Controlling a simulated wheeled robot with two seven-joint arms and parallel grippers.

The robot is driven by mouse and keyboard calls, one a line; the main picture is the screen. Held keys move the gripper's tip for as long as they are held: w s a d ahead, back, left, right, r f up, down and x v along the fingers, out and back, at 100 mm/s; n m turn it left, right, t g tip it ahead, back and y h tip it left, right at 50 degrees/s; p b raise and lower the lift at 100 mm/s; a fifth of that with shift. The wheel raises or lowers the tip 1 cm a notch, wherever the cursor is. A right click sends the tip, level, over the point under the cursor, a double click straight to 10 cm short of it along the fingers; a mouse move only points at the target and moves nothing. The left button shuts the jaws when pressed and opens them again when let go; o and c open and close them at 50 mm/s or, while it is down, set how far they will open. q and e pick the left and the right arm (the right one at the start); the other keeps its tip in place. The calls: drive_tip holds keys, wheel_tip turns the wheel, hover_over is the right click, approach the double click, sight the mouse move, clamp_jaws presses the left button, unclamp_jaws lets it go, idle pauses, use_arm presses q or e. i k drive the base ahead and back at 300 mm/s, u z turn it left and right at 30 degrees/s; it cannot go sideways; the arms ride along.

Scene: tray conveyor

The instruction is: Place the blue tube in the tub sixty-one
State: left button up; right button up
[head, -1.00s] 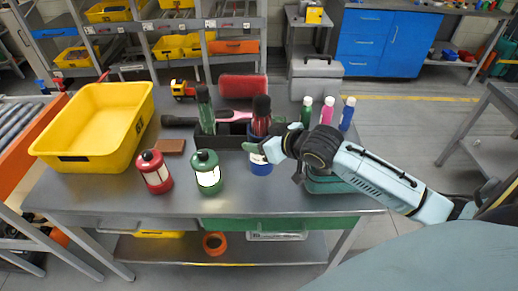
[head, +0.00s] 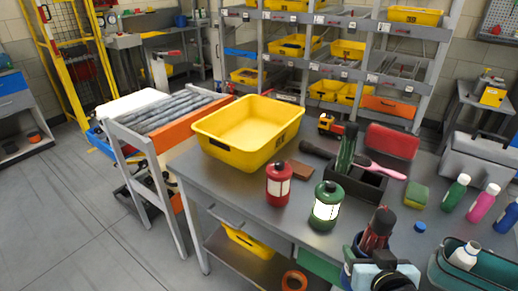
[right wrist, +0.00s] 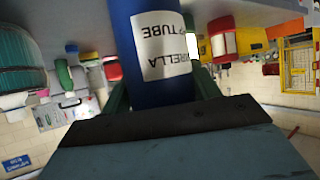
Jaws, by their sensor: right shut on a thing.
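In the head view my right gripper (head: 383,272) is at the bottom edge and hides most of the tube (head: 349,253). A dark and red umbrella (head: 377,230) sticks up from it. I cannot tell whether the tube touches the table. A large, empty yellow tub (head: 222,140) stands at the table's far left; its number is too small to read. My left gripper is out of view.
A red lantern (head: 278,184) and a green lantern (head: 326,206) stand between the tube and tub. A black organiser (head: 357,186) holds a green umbrella behind. Several other yellow tubs sit on the rack (head: 455,32). A teal basket (head: 450,262) is at right.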

sight(248, 142)
drive_tip(key=k, duration=1.2)
drive_tip(key=u, duration=0.55)
drive_tip(key=i, duration=0.6)
drive_tip(key=u, duration=1)
drive_tip(key=i, duration=1.25)
drive_tip(key=z, duration=0.7)
drive_tip(key=i, duration=0.85)
drive_tip(key=z, duration=0.7)
